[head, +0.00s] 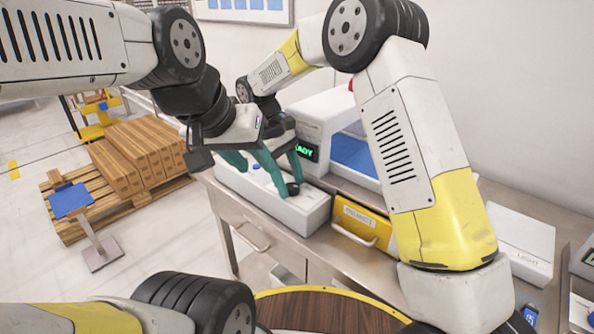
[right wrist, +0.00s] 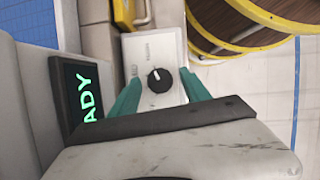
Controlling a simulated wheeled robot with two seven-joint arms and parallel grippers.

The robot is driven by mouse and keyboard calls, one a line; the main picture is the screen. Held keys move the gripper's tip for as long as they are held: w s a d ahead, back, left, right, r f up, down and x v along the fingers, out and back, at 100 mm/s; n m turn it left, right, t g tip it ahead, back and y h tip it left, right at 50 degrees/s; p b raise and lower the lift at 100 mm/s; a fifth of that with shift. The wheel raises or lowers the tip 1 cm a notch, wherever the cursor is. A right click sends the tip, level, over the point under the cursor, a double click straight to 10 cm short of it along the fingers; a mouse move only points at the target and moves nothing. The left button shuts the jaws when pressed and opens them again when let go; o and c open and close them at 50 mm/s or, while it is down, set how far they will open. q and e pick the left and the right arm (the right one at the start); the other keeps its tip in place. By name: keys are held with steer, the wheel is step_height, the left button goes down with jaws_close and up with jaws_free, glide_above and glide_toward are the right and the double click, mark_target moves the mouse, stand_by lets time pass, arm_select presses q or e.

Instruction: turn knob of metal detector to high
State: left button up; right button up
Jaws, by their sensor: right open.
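The metal detector (head: 320,118) is a white machine on the steel bench, with a green lit display (head: 306,151) reading "READY", partly hidden. Its control box (head: 300,210) lies low in front. In the right wrist view, the black round knob (right wrist: 159,80) sits on the box's pale panel (right wrist: 150,46), its white mark pointing up and slightly left in the picture. My right gripper (head: 286,185) is open, its teal fingers on either side of the knob; contact cannot be told. My left gripper (head: 234,160) is just left of it, above the box; its jaw opening is hidden.
A yellow bin (head: 360,222) with a handle is right of the control box. A white case (head: 522,245) lies on the bench at right. A pallet of cardboard boxes (head: 135,155) and a blue-topped stand (head: 70,201) are on the floor at left. My two hands are close together.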

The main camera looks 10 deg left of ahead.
steer(key=v, duration=0.7)
steer(key=shift+a+r, duration=0.15)
steer(key=shift+r, duration=0.15)
